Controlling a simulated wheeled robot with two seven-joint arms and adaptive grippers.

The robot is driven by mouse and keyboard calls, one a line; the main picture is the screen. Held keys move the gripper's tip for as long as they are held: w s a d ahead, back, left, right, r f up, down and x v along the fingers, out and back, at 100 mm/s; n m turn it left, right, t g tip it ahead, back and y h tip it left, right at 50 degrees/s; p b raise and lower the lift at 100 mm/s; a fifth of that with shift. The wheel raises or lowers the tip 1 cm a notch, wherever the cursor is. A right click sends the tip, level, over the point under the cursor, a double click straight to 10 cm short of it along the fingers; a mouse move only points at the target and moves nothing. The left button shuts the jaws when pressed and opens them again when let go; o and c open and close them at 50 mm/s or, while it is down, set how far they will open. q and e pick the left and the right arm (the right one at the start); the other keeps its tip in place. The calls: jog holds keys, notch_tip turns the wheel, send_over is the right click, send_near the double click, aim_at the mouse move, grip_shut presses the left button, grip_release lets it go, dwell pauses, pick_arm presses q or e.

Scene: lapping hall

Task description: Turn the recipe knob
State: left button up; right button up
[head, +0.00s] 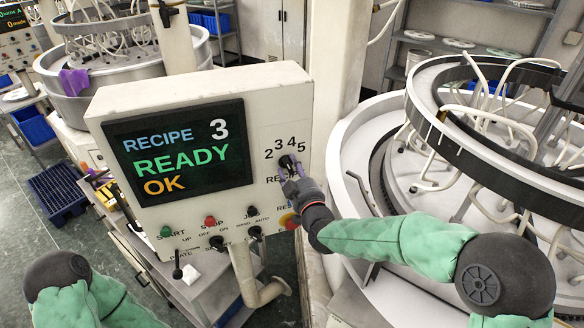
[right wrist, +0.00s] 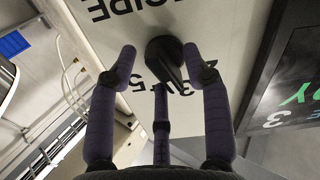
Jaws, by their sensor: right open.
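The recipe knob (head: 287,161) is a black round knob on the right side of a pale control panel (head: 290,95), below the printed numbers 2, 3, 4, 5. The panel's screen (head: 180,150) reads RECIPE 3, READY, OK. My right gripper (head: 291,178) is at the knob, partly covering the label under it. In the right wrist view, the knob (right wrist: 167,58) sits between the fingertips of the open right gripper (right wrist: 159,66), with gaps visible on both sides. I cannot tell exactly which number the knob points at. My left arm shows at the lower left; its gripper is out of view.
Push buttons and small switches line the panel's lower edge, including a green button (head: 166,232), a red button (head: 210,221) and a red-and-yellow button (head: 290,220) just below my right gripper. A large round lapping machine (head: 345,150) stands close on the right, beside my right arm.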

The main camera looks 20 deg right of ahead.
jog(key=shift+w, duration=0.2)
jog(key=shift+s, duration=0.1)
grip_shut()
jog(key=m+b, duration=0.2)
jog(key=b, duration=0.1)
jog(key=m+b, duration=0.2)
jog(key=b, duration=0.1)
jog(key=m+b, duration=0.1)
jog(key=b, duration=0.2)
jog(key=shift+f+m, duration=0.3)
jog(key=shift+m, duration=0.1)
jog(key=shift+r+m+b, duration=0.1)
jog(key=shift+m+b, duration=1)
jog(key=shift+b, duration=0.35)
grip_release()
